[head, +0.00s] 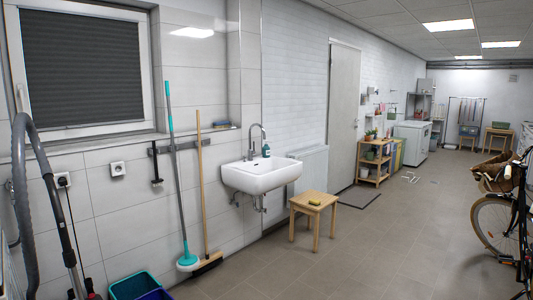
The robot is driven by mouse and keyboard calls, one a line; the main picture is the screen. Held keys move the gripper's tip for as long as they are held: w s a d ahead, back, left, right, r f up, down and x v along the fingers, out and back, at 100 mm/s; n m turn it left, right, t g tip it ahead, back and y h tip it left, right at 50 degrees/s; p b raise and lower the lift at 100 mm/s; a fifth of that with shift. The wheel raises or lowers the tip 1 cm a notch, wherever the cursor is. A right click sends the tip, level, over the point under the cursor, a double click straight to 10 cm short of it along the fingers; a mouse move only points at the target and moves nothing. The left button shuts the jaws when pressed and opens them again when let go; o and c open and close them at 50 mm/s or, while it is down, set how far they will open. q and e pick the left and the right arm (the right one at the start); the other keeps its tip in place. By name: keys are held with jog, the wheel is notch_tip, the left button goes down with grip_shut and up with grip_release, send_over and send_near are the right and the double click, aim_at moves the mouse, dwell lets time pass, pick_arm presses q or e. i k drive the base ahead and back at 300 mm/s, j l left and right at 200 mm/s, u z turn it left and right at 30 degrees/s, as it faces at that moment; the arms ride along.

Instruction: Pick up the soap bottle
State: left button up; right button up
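A small teal soap bottle (266,150) with a pump top stands on the back right part of the white wall sink (262,176), just right of the chrome faucet. It looks upright. Neither my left gripper nor my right gripper shows in the head view, so nothing is seen near the bottle.
A wooden stool (314,205) with a yellow item on top stands right of the sink. A bicycle (497,225) stands far right. The middle floor is clear.

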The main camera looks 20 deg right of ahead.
aim_at(265, 148)
jog(key=i+l+z, duration=0.35)
jog(key=i+z, duration=0.15)
jog(key=i, duration=0.15)
jog(key=i+l+z, duration=0.2)
jog(key=i, duration=0.85)
jog(key=i+l+z, duration=0.1)
jog(key=i+z, duration=0.15)
jog(key=i, duration=0.75)
